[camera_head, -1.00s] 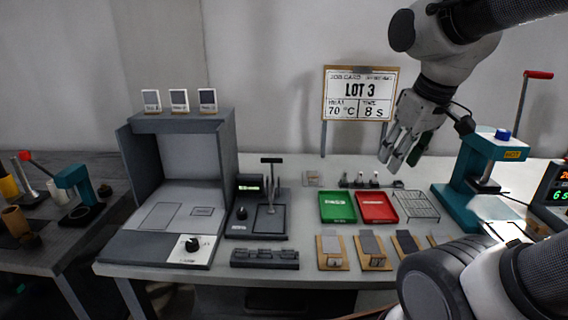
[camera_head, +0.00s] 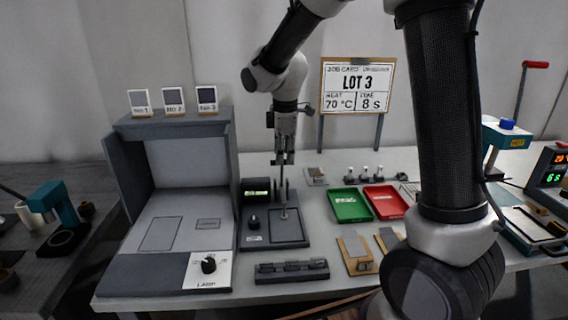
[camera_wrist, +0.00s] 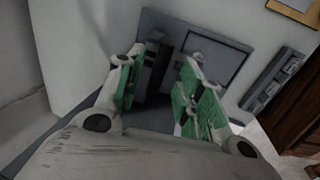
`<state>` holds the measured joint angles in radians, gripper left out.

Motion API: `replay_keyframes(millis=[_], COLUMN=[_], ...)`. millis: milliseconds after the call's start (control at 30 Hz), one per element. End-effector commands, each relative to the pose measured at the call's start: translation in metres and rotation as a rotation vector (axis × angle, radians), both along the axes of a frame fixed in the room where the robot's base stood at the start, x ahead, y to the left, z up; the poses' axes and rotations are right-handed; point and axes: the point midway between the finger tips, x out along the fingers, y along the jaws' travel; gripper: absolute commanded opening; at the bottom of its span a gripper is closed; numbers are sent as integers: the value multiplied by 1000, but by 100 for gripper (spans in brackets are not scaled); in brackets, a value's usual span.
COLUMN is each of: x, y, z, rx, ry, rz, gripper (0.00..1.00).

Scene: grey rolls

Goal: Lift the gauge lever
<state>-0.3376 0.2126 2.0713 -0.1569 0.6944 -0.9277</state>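The gauge (camera_head: 272,228) is a grey block with a small lit display (camera_head: 256,194) and a black knob, standing right of the lamp booth. Its dark base also shows in the wrist view (camera_wrist: 222,52). My gripper (camera_head: 284,160) points down over the gauge, at the upright post where the lever's black T-handle stands. The handle is largely hidden by the fingers in the head view. In the wrist view my gripper (camera_wrist: 160,90) has its two green-padded fingers apart, with a dark upright part of the gauge showing between them. I cannot tell whether they touch it.
The grey booth (camera_head: 215,150) with cards on top stands close on the left. A dark slotted block (camera_head: 292,271) lies in front. Green (camera_head: 350,204) and red (camera_head: 385,202) trays are to the right. The job card (camera_head: 357,87) stands behind. My arm covers the right side.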

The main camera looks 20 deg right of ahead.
Motion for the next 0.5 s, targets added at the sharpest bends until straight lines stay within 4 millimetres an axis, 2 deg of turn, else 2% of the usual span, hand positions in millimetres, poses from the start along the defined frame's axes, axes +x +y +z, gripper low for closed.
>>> replay_keyframes(millis=[33,200,333,500], x=[1,6,8,8], y=[-1,-1,-2,-2], z=[-10,-33,-41,-43], rx=[-1,1,2,1], ry=[3,2,0,-1], rz=[0,-2,-3,-3], gripper=[37,37,37,37])
